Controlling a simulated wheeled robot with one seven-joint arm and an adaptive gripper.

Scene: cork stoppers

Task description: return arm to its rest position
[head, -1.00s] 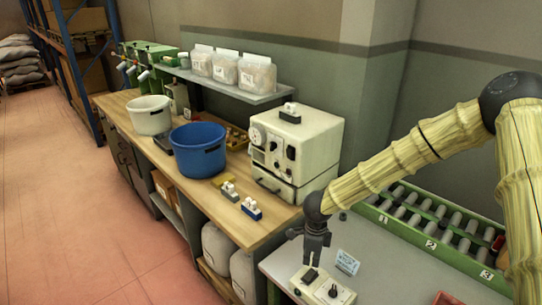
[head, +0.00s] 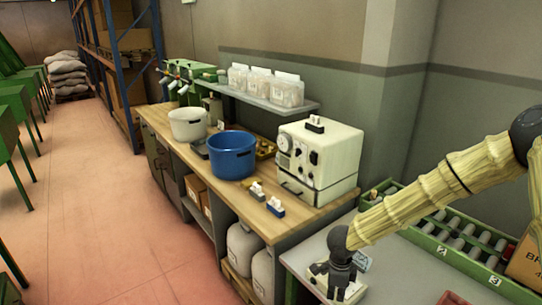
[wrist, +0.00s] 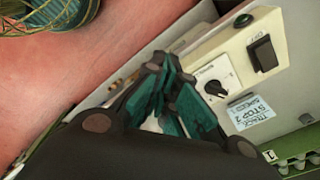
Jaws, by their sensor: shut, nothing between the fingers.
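My gripper (head: 340,286) hangs at the lower right of the head view, at the end of my yellow-sleeved arm. It overlaps the cream control box (head: 353,293) on the grey bench; touching or apart cannot be told. In the wrist view the gripper's teal fingers (wrist: 172,95) are drawn together with nothing held. The control box (wrist: 202,62), with a black rocker switch (wrist: 262,53) and a knob (wrist: 216,88), lies just beyond them. A blue-white card (wrist: 250,111) is beside it.
The wooden bench carries a blue tub (head: 231,160), a white tub (head: 186,128) and a cream machine (head: 320,160). A numbered roller tray (head: 425,242) and a cardboard box (head: 525,262) are at right. Open floor (head: 110,220) lies left.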

